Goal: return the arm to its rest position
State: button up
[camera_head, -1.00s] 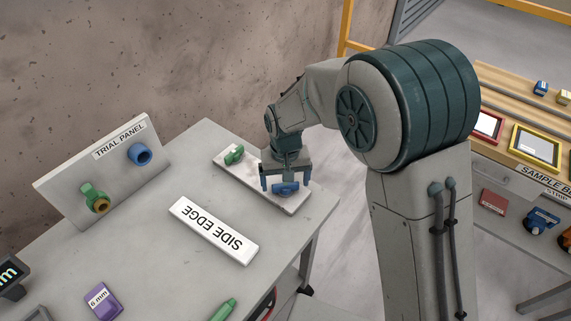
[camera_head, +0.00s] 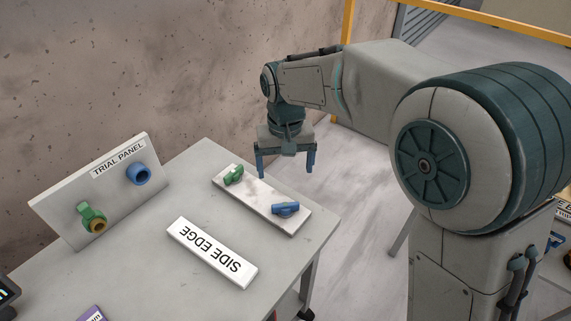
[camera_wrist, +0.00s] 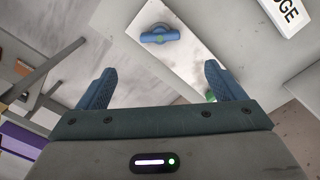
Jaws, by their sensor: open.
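My gripper (camera_head: 286,164) is open and empty in the head view. It hangs with its fingers down above the far right part of the grey table, apart from everything below. In the wrist view my gripper (camera_wrist: 158,88) shows two blue fingers spread wide with nothing between them. Below it lies a white stone slab (camera_head: 262,203), which bears a blue knob-like piece (camera_head: 285,209) near its right end and a green one (camera_head: 233,176) near its left end. The blue piece also shows in the wrist view (camera_wrist: 160,35).
A white "SIDE EDGE" block (camera_head: 212,252) lies on the table (camera_head: 150,270). An upright "TRIAL PANEL" board (camera_head: 110,190) carries a blue ring (camera_head: 138,174) and a green fitting (camera_head: 93,217). A wall stands behind; a yellow rail (camera_head: 470,22) runs at the back right.

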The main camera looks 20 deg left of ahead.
jog(key=shift+d, duration=0.1)
jog(key=d+r+m+t, duration=0.1)
jog(key=d+r, duration=0.1)
jog(key=d, duration=0.8)
jog(key=d+r+m, duration=0.2)
jog(key=d+r, duration=0.1)
jog(key=d, duration=0.6)
jog(key=s+d+f+m+t, duration=0.2)
jog(key=s+d+m, duration=0.1)
jog(key=s+d, duration=0.8)
jog(key=d, duration=0.4)
jog(key=shift+s+f, duration=0.25)
jog(key=shift+s, duration=0.1)
jog(key=shift+d, duration=0.1)
